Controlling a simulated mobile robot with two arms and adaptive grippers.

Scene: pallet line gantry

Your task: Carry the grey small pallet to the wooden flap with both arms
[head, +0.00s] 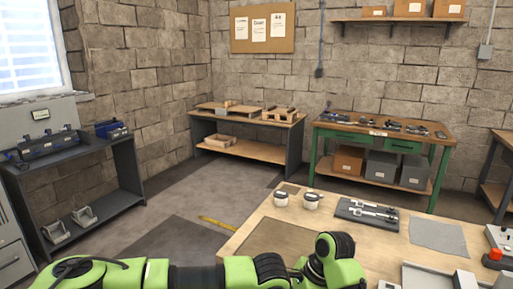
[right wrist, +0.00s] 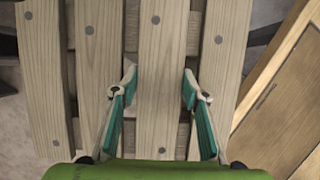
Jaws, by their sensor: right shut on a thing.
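The small pallet (right wrist: 48,85) fills most of the right wrist view, with pale greyish wooden slats and round grey nail heads. My right gripper (right wrist: 159,82) has its teal-padded fingers on either side of the middle slat and is shut on the pallet. The pallet does not show in the head view. A brown wooden panel (head: 284,240), perhaps the wooden flap, lies at the near left of the light wooden bench. A brown wooden panel also shows at the right of the right wrist view (right wrist: 277,95). My left gripper is not in view; green arm links cross the bottom of the head view.
The light bench (head: 330,233) holds two small pots (head: 297,199), a dark tool tray (head: 367,213) and a grey mat (head: 438,236). A dark shelf unit (head: 75,181) stands left, with a wood-topped table (head: 247,151) and green workbench (head: 376,157) behind.

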